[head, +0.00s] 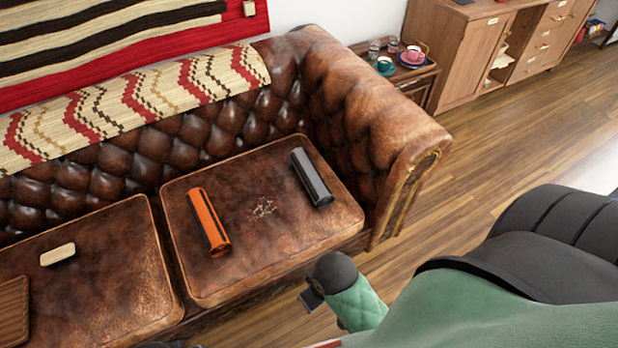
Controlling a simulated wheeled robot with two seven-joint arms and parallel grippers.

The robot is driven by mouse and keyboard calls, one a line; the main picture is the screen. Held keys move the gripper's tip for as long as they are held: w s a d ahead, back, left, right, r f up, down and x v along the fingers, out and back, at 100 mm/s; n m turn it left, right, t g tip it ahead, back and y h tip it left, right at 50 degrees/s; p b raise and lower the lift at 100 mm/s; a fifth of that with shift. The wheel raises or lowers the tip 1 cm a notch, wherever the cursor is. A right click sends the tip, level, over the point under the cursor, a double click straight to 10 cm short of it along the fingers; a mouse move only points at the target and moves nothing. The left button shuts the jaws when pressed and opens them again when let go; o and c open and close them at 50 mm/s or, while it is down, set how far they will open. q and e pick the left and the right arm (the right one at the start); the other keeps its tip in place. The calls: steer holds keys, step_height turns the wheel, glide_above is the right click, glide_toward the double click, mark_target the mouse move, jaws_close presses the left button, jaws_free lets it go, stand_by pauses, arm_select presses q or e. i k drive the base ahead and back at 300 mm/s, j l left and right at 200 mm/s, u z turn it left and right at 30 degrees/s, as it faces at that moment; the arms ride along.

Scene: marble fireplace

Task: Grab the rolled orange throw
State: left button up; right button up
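The rolled orange throw (208,222) lies on the right seat cushion of the brown leather sofa. It is a short orange roll with a dark stripe along its length, and nothing touches it. My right arm comes in from the lower right. A dark part at its end, which seems to be my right gripper (312,299), is in front of the sofa, below and right of the throw and apart from it. Whether it is open or shut cannot be told. My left gripper cannot be made out; only a dark sliver shows at the bottom edge.
A dark grey roll (312,178) lies right of the throw, with pale crumbs (263,208) between them. A pale block (58,254) lies on the left cushion (110,290). The sofa's right armrest (375,120) rises beside the cushion. The wooden floor (480,150) is clear beyond it.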

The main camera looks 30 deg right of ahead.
mark_target(216, 241)
steer(key=i+l+u, duration=0.2)
steer(key=l+u, duration=0.15)
steer(key=l, duration=0.25)
steer(key=i+l+u, duration=0.15)
steer(key=l+u, duration=0.25)
steer(key=l, duration=0.25)
steer(key=l+u, duration=0.35)
steer(key=l, duration=0.3)
steer(key=i, duration=0.05)
